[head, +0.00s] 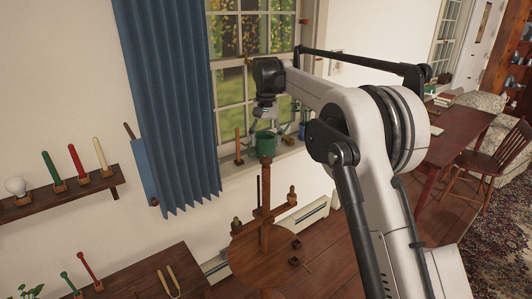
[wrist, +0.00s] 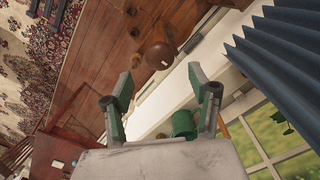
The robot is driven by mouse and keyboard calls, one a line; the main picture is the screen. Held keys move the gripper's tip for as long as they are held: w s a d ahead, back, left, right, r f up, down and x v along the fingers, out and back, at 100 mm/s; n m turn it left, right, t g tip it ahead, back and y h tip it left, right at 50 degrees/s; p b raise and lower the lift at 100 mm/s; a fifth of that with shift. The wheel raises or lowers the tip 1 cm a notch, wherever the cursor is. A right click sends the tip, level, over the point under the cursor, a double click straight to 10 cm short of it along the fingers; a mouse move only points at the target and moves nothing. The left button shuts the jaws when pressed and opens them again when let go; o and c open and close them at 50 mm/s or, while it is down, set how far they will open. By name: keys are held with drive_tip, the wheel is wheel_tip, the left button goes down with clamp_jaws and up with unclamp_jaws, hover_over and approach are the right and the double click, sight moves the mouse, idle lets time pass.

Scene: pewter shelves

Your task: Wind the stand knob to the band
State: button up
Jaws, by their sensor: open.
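A wooden stand (head: 265,232) has an upright post, a crossbar and a round disc low down. At the post's top is a round brown knob (head: 266,160). In the wrist view the knob (wrist: 157,52) bears a small pale mark, lying a little beyond the fingertips. I cannot make out a band. My gripper (wrist: 160,79) is open and empty, its green-padded fingers spread apart, with the knob roughly in line with the gap and not touched. In the head view my gripper (head: 265,112) hangs by the window above the stand, its fingertips hard to make out.
A green pot (wrist: 183,123) shows behind the fingers, and the windowsill (head: 240,165) runs behind the stand. A blue curtain (head: 175,110) hangs at left. A wall shelf (head: 60,195) holds several coloured candle-like sticks. A dark table (head: 480,130) and chair (head: 497,155) stand at right.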

drive_tip(key=shift+r, duration=2.55)
drive_tip(key=s+d+r+t+b, duration=0.15)
drive_tip(key=s+d+r, duration=0.25)
drive_tip(key=s+d, duration=0.5)
drive_tip(key=s+d+r+t, duration=0.25)
drive_tip(key=s+d, duration=0.35)
drive_tip(key=s, duration=0.5)
drive_tip(key=s+d+f+t, duration=0.1)
drive_tip(key=s+d+f, duration=0.2)
drive_tip(key=s, duration=0.6)
drive_tip(key=s+d+f+t+b, duration=0.1)
drive_tip(key=s+d+f, duration=0.2)
drive_tip(key=s+f, duration=0.4)
drive_tip(key=s+d+f+t+b, duration=0.1)
drive_tip(key=s+d+f, duration=0.2)
drive_tip(key=s, duration=0.8)
wheel_tip(320, 180, down, 2)
drive_tip(key=shift+f+n, duration=0.2)
drive_tip(key=shift+n, duration=0.1)
